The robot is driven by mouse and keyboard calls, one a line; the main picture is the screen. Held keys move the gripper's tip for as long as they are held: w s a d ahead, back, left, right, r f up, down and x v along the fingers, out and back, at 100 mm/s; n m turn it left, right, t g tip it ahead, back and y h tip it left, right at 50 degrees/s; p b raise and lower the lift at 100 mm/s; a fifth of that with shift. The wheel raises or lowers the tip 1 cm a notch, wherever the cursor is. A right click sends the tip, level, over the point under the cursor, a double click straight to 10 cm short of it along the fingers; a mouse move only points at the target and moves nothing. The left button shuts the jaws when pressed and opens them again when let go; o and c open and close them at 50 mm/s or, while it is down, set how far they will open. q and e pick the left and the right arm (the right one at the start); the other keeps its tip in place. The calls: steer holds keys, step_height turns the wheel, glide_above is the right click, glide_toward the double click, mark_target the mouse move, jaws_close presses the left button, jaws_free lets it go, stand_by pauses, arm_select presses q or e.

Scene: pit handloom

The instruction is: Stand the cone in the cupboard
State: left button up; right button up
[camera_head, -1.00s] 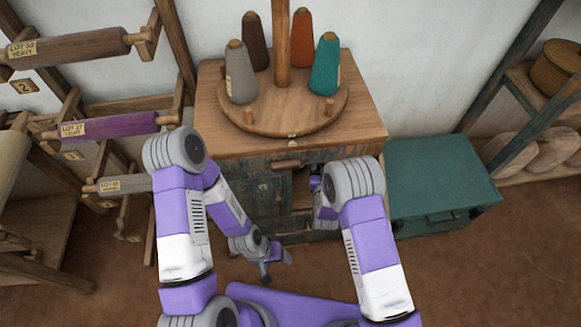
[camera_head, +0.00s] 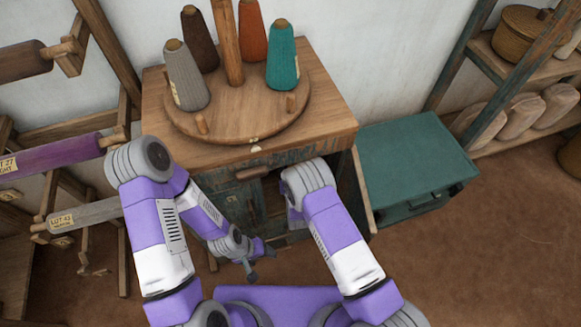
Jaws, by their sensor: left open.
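The cupboard (camera_head: 335,118) has a wooden top and a worn green front, with an open, dark space partly hidden behind my right arm. A wooden panel (camera_head: 364,190), seemingly its open door, stands at its right side. On its top, a round wooden stand carries a grey cone (camera_head: 187,78), a brown cone (camera_head: 200,40), an orange cone (camera_head: 253,32) and a teal cone (camera_head: 282,58), all upright. My left gripper (camera_head: 262,262) is open and empty, low in front of the cupboard. My right gripper is hidden behind its own arm.
A green chest (camera_head: 410,165) stands close to the cupboard's right. A rack with labelled rollers (camera_head: 65,155) is at the left. Shelves with a basket (camera_head: 520,38) and pale bundles (camera_head: 515,118) are at the right. Floor is free at lower right.

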steer(key=shift+f, duration=0.3)
steer(key=o, duration=1.6)
steer(key=shift+f, duration=0.15)
steer(key=shift+c, duration=0.2)
steer(key=s+d+p, duration=0.1)
steer(key=s+p, duration=0.2)
steer(key=s, duration=0.9)
steer(key=shift+d+r+p, duration=0.2)
steer(key=shift+r+p, duration=0.2)
steer(key=shift+r, duration=0.05)
